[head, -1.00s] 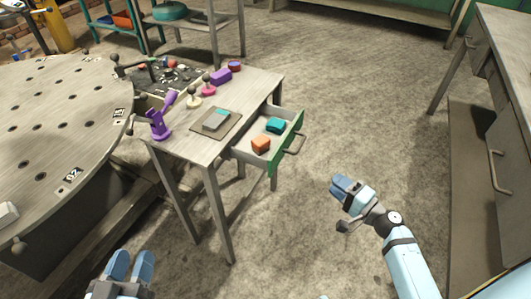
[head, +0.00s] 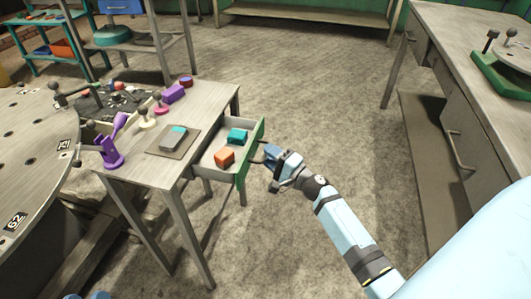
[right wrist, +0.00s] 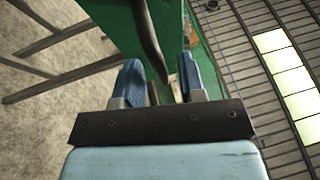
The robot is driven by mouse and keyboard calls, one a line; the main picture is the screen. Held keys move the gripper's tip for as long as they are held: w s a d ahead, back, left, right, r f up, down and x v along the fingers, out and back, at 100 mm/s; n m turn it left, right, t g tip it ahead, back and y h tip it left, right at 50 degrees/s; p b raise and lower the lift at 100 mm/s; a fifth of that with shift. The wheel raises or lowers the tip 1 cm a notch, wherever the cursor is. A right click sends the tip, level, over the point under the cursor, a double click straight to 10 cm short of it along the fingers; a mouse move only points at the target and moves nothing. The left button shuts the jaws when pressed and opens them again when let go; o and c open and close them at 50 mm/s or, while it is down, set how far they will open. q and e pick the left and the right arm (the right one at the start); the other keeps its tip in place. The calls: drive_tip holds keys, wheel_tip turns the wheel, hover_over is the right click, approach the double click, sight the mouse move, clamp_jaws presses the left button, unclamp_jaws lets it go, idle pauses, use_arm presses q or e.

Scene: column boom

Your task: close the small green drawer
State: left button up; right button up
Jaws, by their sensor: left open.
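The small green drawer (head: 250,160) is pulled out from the wooden side table (head: 212,97). It holds an orange block (head: 225,157) and a teal block (head: 237,137). My right gripper (head: 270,156) is at the drawer's front, by its handle. In the right wrist view the gripper (right wrist: 161,80) is open, with the dark handle (right wrist: 150,40) reaching between its fingers and the green front (right wrist: 124,22) behind. Whether the fingers touch the handle I cannot tell. My left gripper (head: 86,296) shows only its blue fingertips at the bottom edge, open and away from the drawer.
On the table top are a grey device on a board (head: 172,141), a purple stand (head: 110,152) and several small objects. A round table (head: 30,170) with holes stands at left, a workbench (head: 440,60) at right. The floor (head: 310,90) between is clear.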

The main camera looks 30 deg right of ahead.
sight(243, 149)
drive_tip(key=shift+x, duration=0.8)
clamp_jaws()
drive_tip(key=w+a+b, duration=0.1)
drive_tip(key=w+a, duration=0.1)
drive_tip(key=w+a+b, duration=0.1)
drive_tip(key=w+a, duration=0.1)
drive_tip(key=w, duration=0.1)
drive_tip(key=shift+w+a+f+b, duration=0.15)
drive_tip(key=shift+w+a+b, duration=0.05)
drive_tip(key=shift+a+b, duration=0.1)
drive_tip(key=w+a+b, duration=0.1)
drive_tip(key=w+a, duration=0.2)
drive_tip(key=w, duration=0.1)
drive_tip(key=shift+a, duration=0.25)
drive_tip(key=shift+w+a+b, duration=0.2)
drive_tip(key=shift+b, duration=0.1)
use_arm(q)
drive_tip(key=shift+s+d+f+m+h, duration=0.1)
drive_tip(key=shift+d+f+m+h, duration=0.2)
drive_tip(key=shift+d+f+h, duration=0.3)
use_arm(e)
drive_tip(key=shift+r, duration=0.2)
